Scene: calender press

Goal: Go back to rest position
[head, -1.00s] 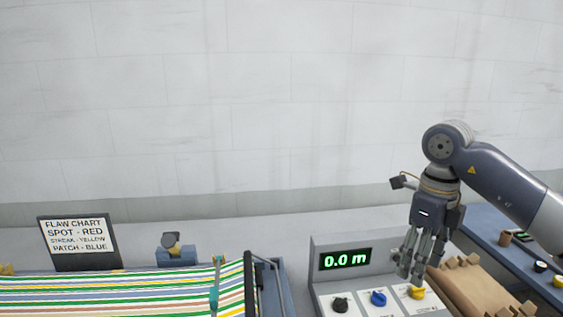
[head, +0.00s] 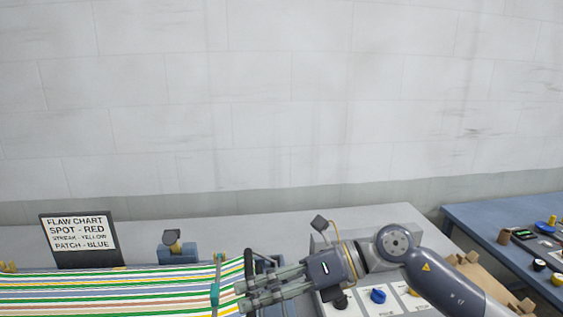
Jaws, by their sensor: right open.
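My right gripper (head: 242,298) is open and empty in the head view. It points left, with its fingertips over the right edge of the striped sheet (head: 110,290) and its arm coming in from the lower right. I cannot tell whether the fingertips touch anything there. My arm covers the display of the control panel (head: 325,297). My left gripper is not in view.
A flaw chart sign (head: 80,238) stands at the back left. A small blue block with a dark top (head: 175,248) stands right of it. A blue table (head: 480,225) with small dark and coloured items is at the right. A brown wooden rack (head: 478,270) lies partly behind my arm.

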